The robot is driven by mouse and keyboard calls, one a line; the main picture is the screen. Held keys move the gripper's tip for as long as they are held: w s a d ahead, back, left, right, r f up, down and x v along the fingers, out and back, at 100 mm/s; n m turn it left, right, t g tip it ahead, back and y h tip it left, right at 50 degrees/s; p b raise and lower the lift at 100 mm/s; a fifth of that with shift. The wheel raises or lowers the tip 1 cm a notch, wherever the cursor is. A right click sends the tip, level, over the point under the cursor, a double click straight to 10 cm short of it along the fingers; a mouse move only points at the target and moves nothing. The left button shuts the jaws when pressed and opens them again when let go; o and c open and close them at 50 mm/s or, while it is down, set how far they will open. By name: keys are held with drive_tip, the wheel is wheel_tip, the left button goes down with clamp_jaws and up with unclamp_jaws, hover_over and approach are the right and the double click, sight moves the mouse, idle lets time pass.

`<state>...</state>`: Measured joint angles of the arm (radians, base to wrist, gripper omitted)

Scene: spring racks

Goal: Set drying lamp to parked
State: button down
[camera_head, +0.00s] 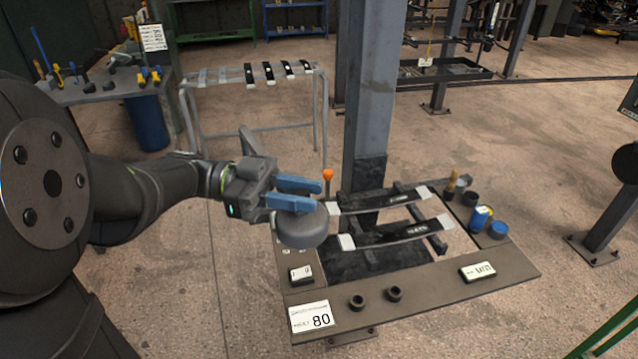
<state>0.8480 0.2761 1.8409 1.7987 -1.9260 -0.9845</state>
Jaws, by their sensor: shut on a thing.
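My gripper (306,195), with blue fingers, is over the left part of the bench (420,283). It is shut on a grey, round, dome-like head (303,231), which looks like the drying lamp. The fingers are at the top of this head and hide part of it. Any arm or mount of the lamp is hidden or cannot be told apart. A small orange knob on a thin upright stem (328,175) stands just right of the fingertips. No label for a parked position can be read.
Two black leaf springs, a rear one (380,202) and a front one (400,233), lie on the bench right of the head. A grey post (371,100) rises behind. A blue can (481,217) and small pots stand at right. A card reads 80 (311,317).

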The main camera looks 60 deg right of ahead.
drive_tip(key=shift+w+a, duration=0.15)
drive_tip(key=shift+a, duration=0.15)
drive_tip(key=c, duration=1.2)
unclamp_jaws()
drive_tip(key=shift+o, duration=0.2)
drive_tip(key=shift+r, duration=0.3)
drive_tip(key=r, duration=0.4)
drive_tip(key=shift+s, duration=0.3)
drive_tip(key=s+a+r, duration=0.3)
drive_tip(key=s+r, duration=0.3)
drive_tip(key=s, duration=0.4)
drive_tip(key=shift+s+r, duration=0.2)
drive_tip(key=shift+s, duration=0.15)
drive_tip(key=shift+c, duration=0.5)
